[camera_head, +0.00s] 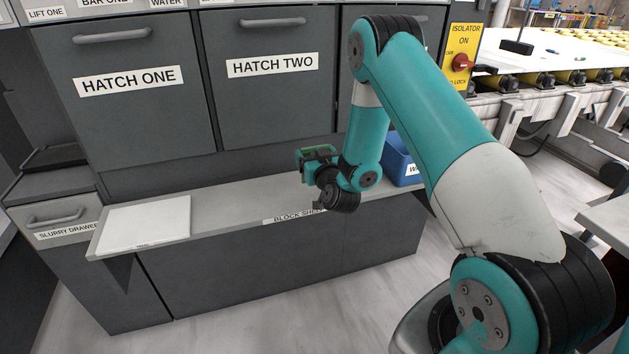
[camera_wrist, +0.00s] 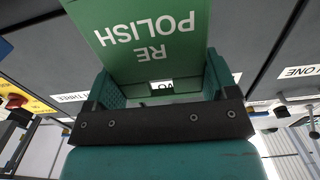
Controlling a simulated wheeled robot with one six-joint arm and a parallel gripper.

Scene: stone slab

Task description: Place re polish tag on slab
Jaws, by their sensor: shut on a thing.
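A green tag with white "RE POLISH" lettering (camera_wrist: 150,38) is in my gripper (camera_wrist: 162,84), between its two teal fingers. The lettering is upside down in the wrist view. In the head view, the green tag (camera_head: 318,152) is small at the end of my gripper, in front of the hatches and above the grey shelf. A large white slab (camera_head: 580,66) lies on rollers at the upper right of the head view, well apart from my gripper. Its far part runs out of the frame.
Below my gripper, the block shelf (camera_head: 240,208) holds a white flat board (camera_head: 145,222) at left and a blue bin (camera_head: 402,163) at right, partly hidden by my arm. A black object (camera_head: 517,47) lies on the slab. A yellow isolator panel (camera_head: 463,55) stands beside it.

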